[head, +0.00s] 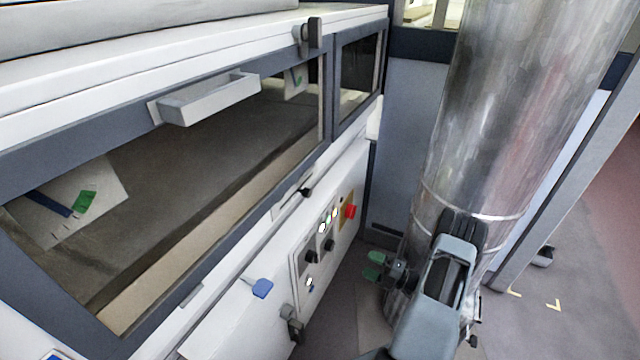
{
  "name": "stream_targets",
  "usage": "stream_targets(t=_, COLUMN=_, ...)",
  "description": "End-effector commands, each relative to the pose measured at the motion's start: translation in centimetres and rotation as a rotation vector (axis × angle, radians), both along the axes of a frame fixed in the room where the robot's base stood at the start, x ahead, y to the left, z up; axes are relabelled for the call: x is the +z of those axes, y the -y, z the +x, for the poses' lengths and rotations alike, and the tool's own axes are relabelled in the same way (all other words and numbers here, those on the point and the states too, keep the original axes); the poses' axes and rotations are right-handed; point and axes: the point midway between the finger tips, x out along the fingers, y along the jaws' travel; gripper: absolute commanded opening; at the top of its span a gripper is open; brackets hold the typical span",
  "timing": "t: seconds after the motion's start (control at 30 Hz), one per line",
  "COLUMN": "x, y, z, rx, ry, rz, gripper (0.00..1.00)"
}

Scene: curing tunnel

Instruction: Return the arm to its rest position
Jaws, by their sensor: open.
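My arm shows at the lower right in the head view, its grey links folded in front of a large shiny metal duct (500,110). My gripper (374,265) points left, with two green fingertips apart, one above the other. I see nothing between them. The gripper is in the gap between the duct and the white front of the curing tunnel (225,325), over the floor. It appears clear of the tunnel's control panel (312,262), which is to its left.
The tunnel's window has a protruding handle (210,98) and a dark latch (314,36) above. The panel carries a red button (350,211) and dark knobs. A blue tab (262,288) and a dark latch (293,325) stick out low on the front. Open floor (590,270) lies at the right.

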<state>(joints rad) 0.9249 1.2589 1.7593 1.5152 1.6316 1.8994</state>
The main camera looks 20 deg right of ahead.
Motion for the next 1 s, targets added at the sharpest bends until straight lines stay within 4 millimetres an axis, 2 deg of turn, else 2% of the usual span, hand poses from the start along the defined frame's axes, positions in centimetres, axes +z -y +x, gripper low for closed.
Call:
stream_targets(t=0.17, x=0.0, y=-0.1, z=0.0, rx=-0.003, ry=0.024, rz=-0.033, gripper=0.7)
stream_targets(t=0.3, x=-0.9, y=-0.5, z=-0.3, rx=0.022, ry=0.101, rz=-0.192, gripper=0.7)
stream_targets(t=0.43, x=-2.6, y=-3.0, z=-2.7, rx=0.152, ry=0.2, rz=-0.394, gripper=0.7)
stream_targets(t=0.53, x=-1.8, y=-4.6, z=-4.5, rx=0.307, ry=0.333, rz=-0.584, gripper=0.7)
stream_targets(t=0.67, x=1.6, y=-6.7, z=-6.4, rx=0.591, ry=0.6, rz=-0.848, gripper=0.7)
stream_targets(t=0.77, x=5.0, y=-7.9, z=-7.6, rx=0.827, ry=0.843, rz=-1.016, gripper=0.7)
stream_targets(t=1.0, x=14.9, y=-9.9, z=-9.8, rx=1.452, ry=1.544, rz=-1.28, gripper=0.7)
